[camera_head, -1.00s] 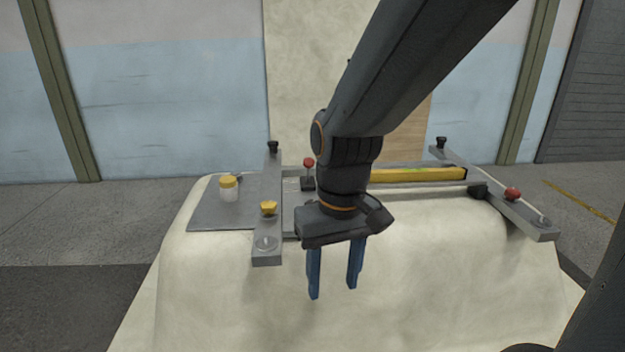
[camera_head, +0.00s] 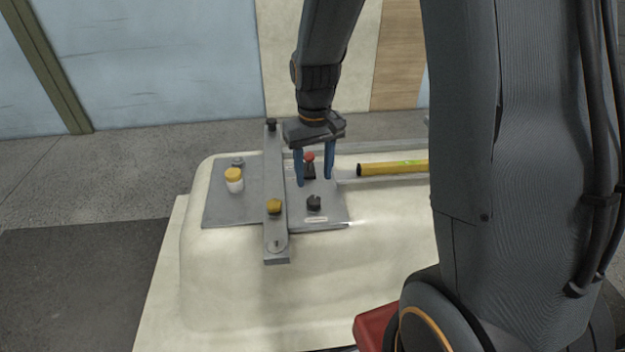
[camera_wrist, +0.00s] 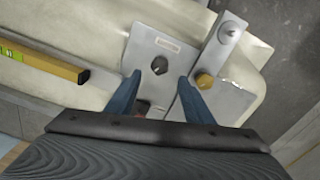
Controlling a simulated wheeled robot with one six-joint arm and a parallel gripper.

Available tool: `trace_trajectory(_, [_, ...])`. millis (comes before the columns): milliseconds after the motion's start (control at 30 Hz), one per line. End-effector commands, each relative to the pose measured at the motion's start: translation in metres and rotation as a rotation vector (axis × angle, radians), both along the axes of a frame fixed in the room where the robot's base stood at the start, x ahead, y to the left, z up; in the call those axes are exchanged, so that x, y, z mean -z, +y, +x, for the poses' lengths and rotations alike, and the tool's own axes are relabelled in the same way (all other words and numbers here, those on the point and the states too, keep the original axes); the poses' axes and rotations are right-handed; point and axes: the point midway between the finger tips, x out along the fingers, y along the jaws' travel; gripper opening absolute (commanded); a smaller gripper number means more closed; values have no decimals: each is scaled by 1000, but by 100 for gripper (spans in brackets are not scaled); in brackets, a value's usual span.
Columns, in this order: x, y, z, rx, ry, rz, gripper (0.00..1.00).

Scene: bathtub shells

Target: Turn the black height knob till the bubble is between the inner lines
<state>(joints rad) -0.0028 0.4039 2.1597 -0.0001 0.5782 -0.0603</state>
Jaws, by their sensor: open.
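A black knob (camera_head: 314,202) stands on a grey plate (camera_head: 228,212), beside a small pale label; I take it for the height knob. It also shows in the wrist view (camera_wrist: 159,65). My gripper (camera_head: 315,181) points down above the plate, its two blue fingers apart and empty. In the wrist view the knob lies just beyond the gap between the fingertips (camera_wrist: 159,76), apart from both. A yellow level (camera_head: 390,168) lies to the right, partly hidden by my arm in the head view. It has a green patch on top; the bubble and lines are too small to read.
A grey bar (camera_head: 273,235) with a yellow knob (camera_head: 274,206) crosses the plate left of the black knob. A red-topped knob (camera_head: 309,157) stands behind, between the fingers in the head view. A yellow-capped jar (camera_head: 234,181) stands left. The pale tub shell's front is clear.

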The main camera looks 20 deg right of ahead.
Motion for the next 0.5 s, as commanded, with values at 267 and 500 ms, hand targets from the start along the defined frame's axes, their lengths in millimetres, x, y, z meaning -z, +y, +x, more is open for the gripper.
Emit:
trace_trajectory(267, [28, -1, -1, 1, 5, 0, 47])
trace_trajectory(500, [60, -1, 0, 2, 2, 0, 47])
